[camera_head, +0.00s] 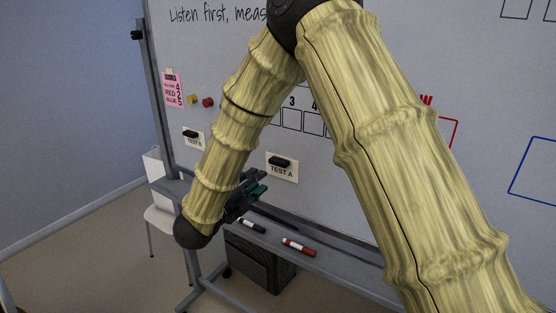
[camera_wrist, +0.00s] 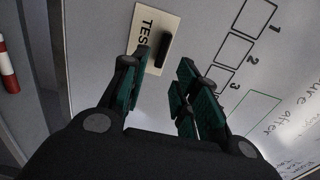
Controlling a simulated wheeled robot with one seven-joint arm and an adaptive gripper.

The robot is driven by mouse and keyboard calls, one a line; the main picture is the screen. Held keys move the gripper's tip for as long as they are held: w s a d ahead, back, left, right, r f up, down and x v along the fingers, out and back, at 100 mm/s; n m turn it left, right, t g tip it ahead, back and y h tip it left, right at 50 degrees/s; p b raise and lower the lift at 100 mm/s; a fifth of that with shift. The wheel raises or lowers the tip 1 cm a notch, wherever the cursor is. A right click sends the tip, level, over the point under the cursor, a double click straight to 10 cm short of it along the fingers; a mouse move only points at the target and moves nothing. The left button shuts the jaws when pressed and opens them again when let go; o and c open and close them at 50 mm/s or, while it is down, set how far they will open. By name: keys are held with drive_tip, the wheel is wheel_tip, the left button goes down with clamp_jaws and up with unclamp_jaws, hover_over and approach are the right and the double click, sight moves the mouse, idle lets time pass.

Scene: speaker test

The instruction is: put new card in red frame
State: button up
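The red frame (camera_head: 456,130) is drawn on the whiteboard at the right; my arm hides most of it. A white card marked TEST A (camera_head: 289,174), with a black bar on it, is on the lower board. A similar TEST B card (camera_head: 195,144) is to its left. Neither is marked as new. My gripper (camera_head: 252,190) is just left of and below the TEST A card in the head view. In the wrist view its fingers (camera_wrist: 160,88) are apart with nothing between them. A card reading TES (camera_wrist: 153,28) lies beyond them, its last letters hidden.
A pink note (camera_head: 172,89) and yellow and red magnets hang at the left. A blue frame (camera_head: 535,170) is at the right. Numbered boxes (camera_head: 291,119) run along the board. A black marker (camera_head: 252,226) and a red marker (camera_head: 299,247) lie on the tray below.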

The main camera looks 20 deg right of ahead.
sight(277, 164)
drive_tip(key=p+x, duration=0.1)
drive_tip(key=x, duration=0.7)
drive_tip(key=shift+s+p, duration=0.1)
drive_tip(key=shift+p, duration=0.3)
drive_tip(key=shift+b+x, duration=0.5)
drive_tip(key=shift+x, duration=0.5)
drive_tip(key=shift+r, duration=0.25)
drive_tip(key=shift+c, duration=0.2)
clamp_jaws()
drive_tip(key=shift+f+b, duration=0.15)
drive_tip(key=shift+b, duration=0.15)
